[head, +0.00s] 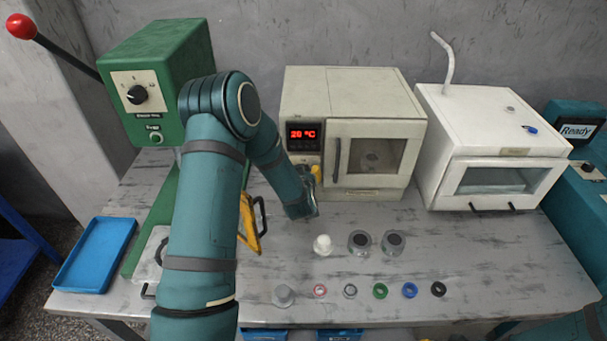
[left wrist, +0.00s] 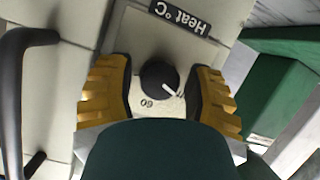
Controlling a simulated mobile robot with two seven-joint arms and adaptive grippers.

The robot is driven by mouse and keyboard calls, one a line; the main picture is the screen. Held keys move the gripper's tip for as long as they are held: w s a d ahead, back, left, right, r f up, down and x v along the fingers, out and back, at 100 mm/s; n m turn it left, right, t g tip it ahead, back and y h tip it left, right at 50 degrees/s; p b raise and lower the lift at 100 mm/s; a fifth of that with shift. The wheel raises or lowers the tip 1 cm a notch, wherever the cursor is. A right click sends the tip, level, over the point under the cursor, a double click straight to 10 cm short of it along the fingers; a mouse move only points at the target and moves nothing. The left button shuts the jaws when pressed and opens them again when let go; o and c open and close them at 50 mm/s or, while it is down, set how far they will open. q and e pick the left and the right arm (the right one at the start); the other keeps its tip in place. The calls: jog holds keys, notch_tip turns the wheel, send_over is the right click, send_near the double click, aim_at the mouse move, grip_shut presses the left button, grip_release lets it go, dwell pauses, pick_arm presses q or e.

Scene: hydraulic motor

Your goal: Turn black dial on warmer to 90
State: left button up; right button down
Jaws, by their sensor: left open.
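The warmer (head: 375,88) is a beige box at the back with a red display (head: 303,134) reading 20 °C and a windowed door on its right. In the head view my left gripper (head: 316,174) is at the panel below the display and hides the dial. In the left wrist view the black dial (left wrist: 157,77) sits between my open yellow fingers, with a gap on each side. Its white pointer points to the lower right. An upside-down "60" and a "Heat °C" label (left wrist: 180,18) show near it.
The warmer's dark door handle (head: 337,160) is just right of my left gripper. A white cabinet (head: 495,150) stands further right, a green machine (head: 155,75) at left. A white piece (head: 322,245), two round clear parts and several rings lie on the table in front.

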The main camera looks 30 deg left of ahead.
pick_arm(q)
grip_shut()
